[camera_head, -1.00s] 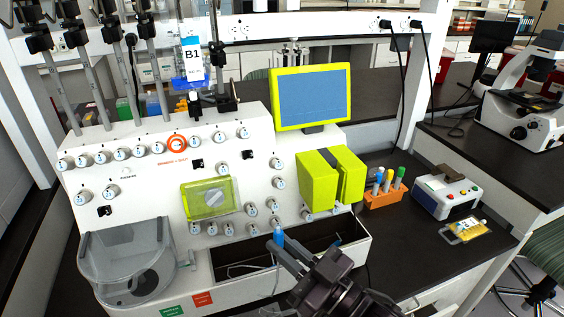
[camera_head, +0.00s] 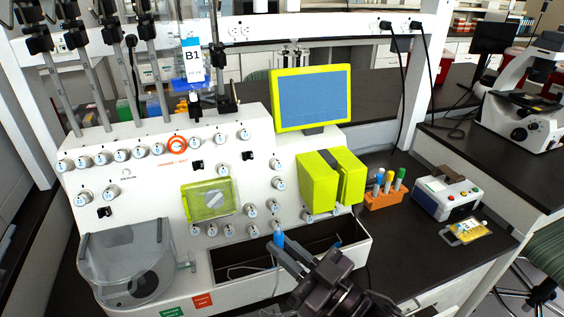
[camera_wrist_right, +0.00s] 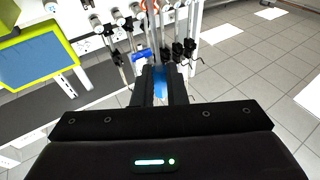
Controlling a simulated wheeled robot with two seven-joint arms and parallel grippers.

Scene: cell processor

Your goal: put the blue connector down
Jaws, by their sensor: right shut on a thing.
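The blue connector (camera_head: 279,239) is a small blue piece that stands up from the fingertips of my right gripper (camera_head: 283,252). The gripper is shut on it, in front of the dark open trough (camera_head: 255,262) of the white cell processor (camera_head: 130,165). In the right wrist view the connector (camera_wrist_right: 160,84) shows as a blue piece between the two dark fingers (camera_wrist_right: 161,88); its lower part is hidden. My left gripper is in neither view.
A second small blue piece (camera_head: 337,244) shows at the trough's right end. An orange rack (camera_head: 384,199) with coloured tubes, a white-and-blue device (camera_head: 446,197) and a yellow pouch (camera_head: 468,231) sit on the black bench at right. A grey round chamber (camera_head: 128,265) is at left.

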